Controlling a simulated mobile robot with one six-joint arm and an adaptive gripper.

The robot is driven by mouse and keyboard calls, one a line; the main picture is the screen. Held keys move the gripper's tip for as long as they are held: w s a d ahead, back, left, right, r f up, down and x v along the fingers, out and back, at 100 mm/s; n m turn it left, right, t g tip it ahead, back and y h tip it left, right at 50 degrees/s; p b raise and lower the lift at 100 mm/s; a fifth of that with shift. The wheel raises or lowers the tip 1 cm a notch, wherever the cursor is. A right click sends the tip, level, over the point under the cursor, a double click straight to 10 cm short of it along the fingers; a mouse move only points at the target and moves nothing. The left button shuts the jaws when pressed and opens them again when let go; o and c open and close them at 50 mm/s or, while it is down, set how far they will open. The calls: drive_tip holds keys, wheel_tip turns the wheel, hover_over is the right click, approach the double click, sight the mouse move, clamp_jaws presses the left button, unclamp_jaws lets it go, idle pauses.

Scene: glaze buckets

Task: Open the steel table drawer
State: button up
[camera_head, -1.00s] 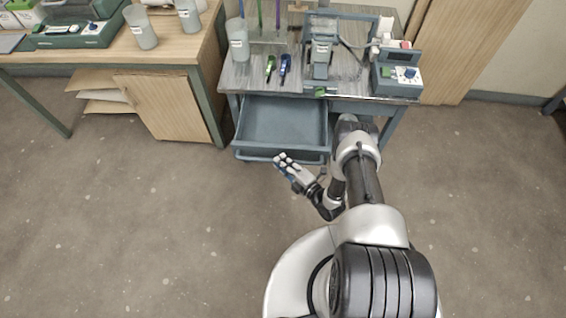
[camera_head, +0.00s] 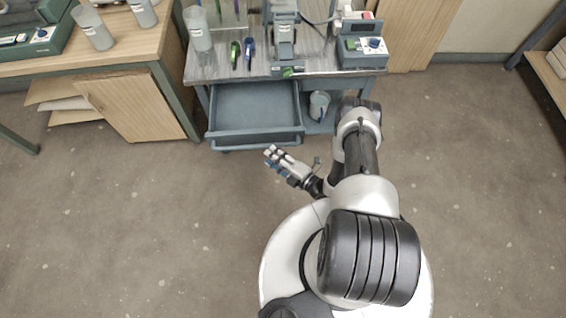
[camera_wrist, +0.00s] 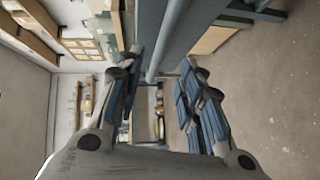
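The steel table (camera_head: 330,73) stands ahead in the head view. Its grey-blue drawer (camera_head: 254,108) is pulled well out, and its inside looks empty. My gripper (camera_head: 269,155) is low in front of the drawer's front panel, toward its right side, and appears apart from it. In the wrist view my gripper's blue-padded fingers (camera_wrist: 158,100) are spread, with nothing held between them. A long grey-blue bar or edge, likely part of the drawer front (camera_wrist: 178,35), runs beyond the fingers there.
A wooden workbench (camera_head: 140,100) with cups stands at the left. The table top holds a cup (camera_head: 198,30), green and blue tools and a device (camera_head: 362,50). A container (camera_head: 319,104) sits below, right of the drawer. The floor (camera_head: 120,240) around me is clear.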

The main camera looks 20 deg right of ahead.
drive_tip(key=v, duration=0.5)
idle(0.6)
